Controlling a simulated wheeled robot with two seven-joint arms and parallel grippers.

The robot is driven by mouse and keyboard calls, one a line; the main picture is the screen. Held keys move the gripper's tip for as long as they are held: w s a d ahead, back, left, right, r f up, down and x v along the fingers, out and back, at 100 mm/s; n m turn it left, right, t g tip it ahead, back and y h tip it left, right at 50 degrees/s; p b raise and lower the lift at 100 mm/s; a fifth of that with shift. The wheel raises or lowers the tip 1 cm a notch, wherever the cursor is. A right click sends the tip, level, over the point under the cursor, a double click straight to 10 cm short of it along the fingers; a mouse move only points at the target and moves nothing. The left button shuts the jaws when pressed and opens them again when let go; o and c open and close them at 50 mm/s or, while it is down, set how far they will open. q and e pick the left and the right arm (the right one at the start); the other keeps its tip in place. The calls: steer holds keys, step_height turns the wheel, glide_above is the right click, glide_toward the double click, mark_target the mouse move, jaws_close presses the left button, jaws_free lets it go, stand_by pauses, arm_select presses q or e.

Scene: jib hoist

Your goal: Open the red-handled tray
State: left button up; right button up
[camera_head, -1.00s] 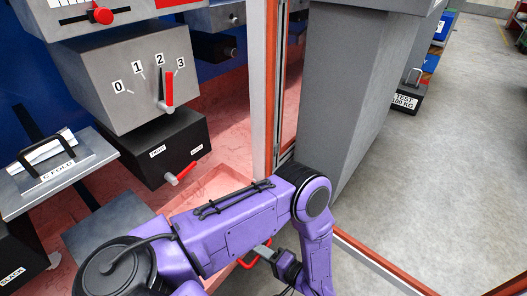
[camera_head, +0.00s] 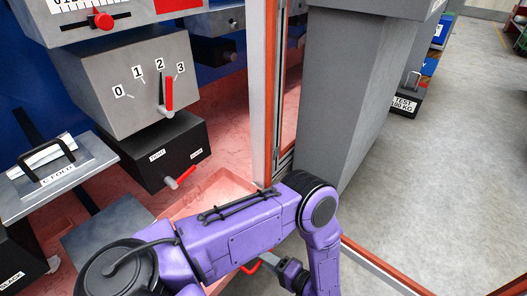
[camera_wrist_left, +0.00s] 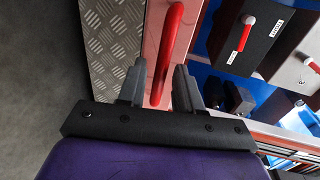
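The tray's red handle (camera_head: 251,267) shows just past my purple left arm in the head view, partly hidden by the arm. In the left wrist view the red bar handle (camera_wrist_left: 170,45) runs down between the two fingers of my left gripper (camera_wrist_left: 160,85). The fingers stand apart, one on each side of the bar, with gaps visible. In the head view the left gripper (camera_head: 280,266) is beside the handle. A pale red tray (camera_head: 222,180) lies behind the arm, mostly hidden by it. My right gripper is not in view.
A grey box with a red-handled 0–3 selector (camera_head: 120,85) and a black box with a red lever (camera_head: 155,150) stand at the left. A grey column (camera_head: 340,100) and an upright frame post (camera_head: 262,90) are beyond the arm.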

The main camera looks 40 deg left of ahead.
arm_select(q)
steer(key=v, duration=0.8)
steer(key=shift+d+p, duration=0.35)
steer(key=shift+d, duration=0.1)
steer(key=shift+r, duration=0.2)
